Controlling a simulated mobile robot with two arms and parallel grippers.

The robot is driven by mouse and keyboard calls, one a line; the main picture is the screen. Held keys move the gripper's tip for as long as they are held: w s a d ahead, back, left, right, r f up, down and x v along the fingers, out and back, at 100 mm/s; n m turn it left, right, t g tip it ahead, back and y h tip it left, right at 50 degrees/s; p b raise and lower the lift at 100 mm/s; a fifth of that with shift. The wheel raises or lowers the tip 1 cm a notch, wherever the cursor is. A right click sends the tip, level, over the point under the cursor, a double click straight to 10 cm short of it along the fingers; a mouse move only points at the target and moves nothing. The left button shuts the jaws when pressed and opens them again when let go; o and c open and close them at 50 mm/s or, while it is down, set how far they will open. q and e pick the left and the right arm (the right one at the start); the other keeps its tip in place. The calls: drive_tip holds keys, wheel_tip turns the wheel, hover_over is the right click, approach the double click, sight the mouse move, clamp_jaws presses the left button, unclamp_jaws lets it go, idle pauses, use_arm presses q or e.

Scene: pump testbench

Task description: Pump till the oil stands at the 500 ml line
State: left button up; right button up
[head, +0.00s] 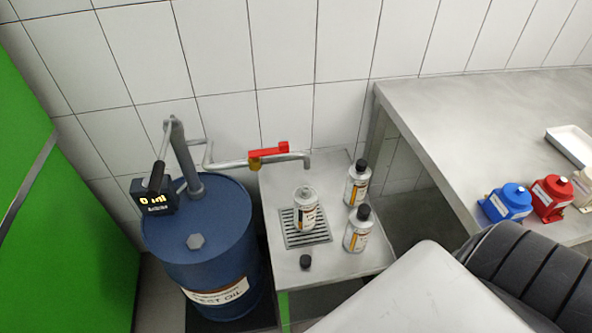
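A blue oil drum (205,245) labelled "TEST OIL" stands at left with a grey hand pump (183,155) on top. The pump's lever has a black grip (156,178). A display (154,198) beside it reads "0 ml". A pipe runs right past a red valve lever (268,151), lying along the pipe, to a downturned spout (308,162). An uncapped bottle (304,214) stands upright on the grate (292,238), below the spout in the picture. The oil level and 500 ml line are too small to tell. Neither gripper is in view.
A loose black cap (305,262) lies on the small table (345,268). Two capped bottles, rear (357,186) and front (357,232), stand right of the grate. The bench (480,125) at right holds blue (508,203) and red (552,198) units and a white tray (570,147).

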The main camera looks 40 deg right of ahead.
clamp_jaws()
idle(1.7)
